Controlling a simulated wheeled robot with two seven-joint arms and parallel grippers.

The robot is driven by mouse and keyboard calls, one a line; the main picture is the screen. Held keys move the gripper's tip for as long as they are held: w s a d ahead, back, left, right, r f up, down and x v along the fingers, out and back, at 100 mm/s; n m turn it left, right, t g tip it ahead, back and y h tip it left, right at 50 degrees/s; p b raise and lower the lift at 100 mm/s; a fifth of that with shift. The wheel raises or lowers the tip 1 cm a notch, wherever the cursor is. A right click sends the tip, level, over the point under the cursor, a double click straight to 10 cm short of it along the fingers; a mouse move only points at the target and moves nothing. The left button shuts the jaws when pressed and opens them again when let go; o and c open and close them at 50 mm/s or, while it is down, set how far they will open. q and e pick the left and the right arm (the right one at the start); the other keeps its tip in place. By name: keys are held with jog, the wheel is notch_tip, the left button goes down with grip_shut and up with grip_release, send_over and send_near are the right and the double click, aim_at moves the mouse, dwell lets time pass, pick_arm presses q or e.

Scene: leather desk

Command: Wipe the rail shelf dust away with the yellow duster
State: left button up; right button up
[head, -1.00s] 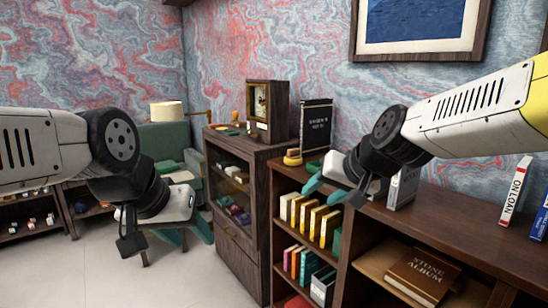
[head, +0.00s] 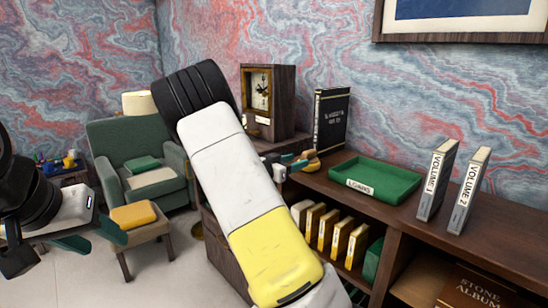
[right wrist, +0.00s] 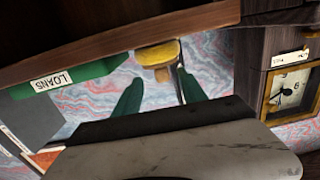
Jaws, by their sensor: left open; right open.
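A small yellow item with a brown part, probably the duster (head: 309,162), sits on the bookcase top (head: 340,213) beside the clock cabinet. In the right wrist view the yellow item (right wrist: 158,52) lies just beyond and between my fingertips. My right gripper (head: 292,162) is open and close to it, partly hidden behind my arm; its green fingers (right wrist: 155,98) are apart and empty. My left gripper (head: 92,236) is open and empty at the far left, over the floor. I cannot make out dust or tell which surface is the rail shelf.
A green LOANS tray (head: 374,180), a black book (head: 331,120) and a clock (head: 268,100) stand near the right gripper. Two volumes (head: 451,187) stand further right. A stool (head: 140,226) and armchair (head: 145,150) are at the left.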

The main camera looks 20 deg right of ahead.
aim_at(309, 151)
jog(key=shift+w+r+h, duration=0.15)
jog(key=shift+r+h, duration=0.05)
jog(key=shift+h, duration=0.2)
jog(key=shift+w+d+r+g, duration=0.1)
jog(key=shift+w+d+g, duration=0.05)
jog(key=shift+d+g, duration=0.15)
jog(key=x, duration=0.7)
jog(key=shift+w+r, duration=0.1)
jog(key=shift+r, duration=0.05)
grip_shut()
